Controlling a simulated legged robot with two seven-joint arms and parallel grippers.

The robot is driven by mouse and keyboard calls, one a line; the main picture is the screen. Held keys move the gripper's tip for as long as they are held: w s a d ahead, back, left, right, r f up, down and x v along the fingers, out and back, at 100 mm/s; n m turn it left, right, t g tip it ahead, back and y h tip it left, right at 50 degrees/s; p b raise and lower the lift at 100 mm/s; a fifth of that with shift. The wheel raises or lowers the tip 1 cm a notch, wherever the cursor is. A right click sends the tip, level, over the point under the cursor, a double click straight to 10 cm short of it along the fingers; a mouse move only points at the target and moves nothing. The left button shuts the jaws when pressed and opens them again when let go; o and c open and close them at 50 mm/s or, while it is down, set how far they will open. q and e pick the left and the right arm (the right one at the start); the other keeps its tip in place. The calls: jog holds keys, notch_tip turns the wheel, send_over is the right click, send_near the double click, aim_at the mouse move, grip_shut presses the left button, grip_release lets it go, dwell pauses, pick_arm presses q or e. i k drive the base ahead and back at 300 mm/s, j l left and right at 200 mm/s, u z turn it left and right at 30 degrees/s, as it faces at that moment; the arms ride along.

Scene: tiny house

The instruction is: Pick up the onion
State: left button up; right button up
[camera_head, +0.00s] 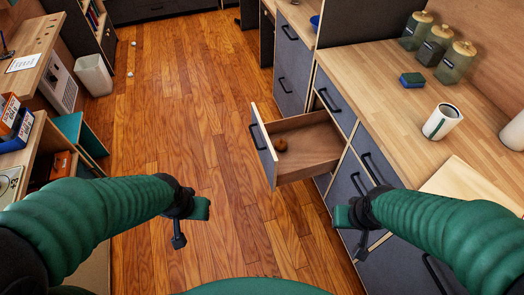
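A small brown, round onion (281,145) lies in an open drawer (313,157) on the right-hand cabinet. It sits near the drawer's front left corner, by the grey front panel. My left gripper (190,222) hangs over the wooden floor, to the left of the drawer and apart from it. My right gripper (348,217) is below and to the right of the drawer, near the cabinet fronts. I see nothing held in either gripper, and the finger opening of each is unclear.
The wooden counter (385,85) holds a sponge (412,80), a white cup (441,121), several jars (437,45) and a cutting board (470,183). A white bin (94,75) stands at the far left. Shelves line the left side. The floor (190,110) between is mostly clear.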

aim_at(281, 144)
jog(key=i+l+z, duration=0.1)
jog(key=i+z, duration=0.3)
jog(key=i, duration=0.15)
jog(key=i+j, duration=0.1)
jog(key=i, duration=0.85)
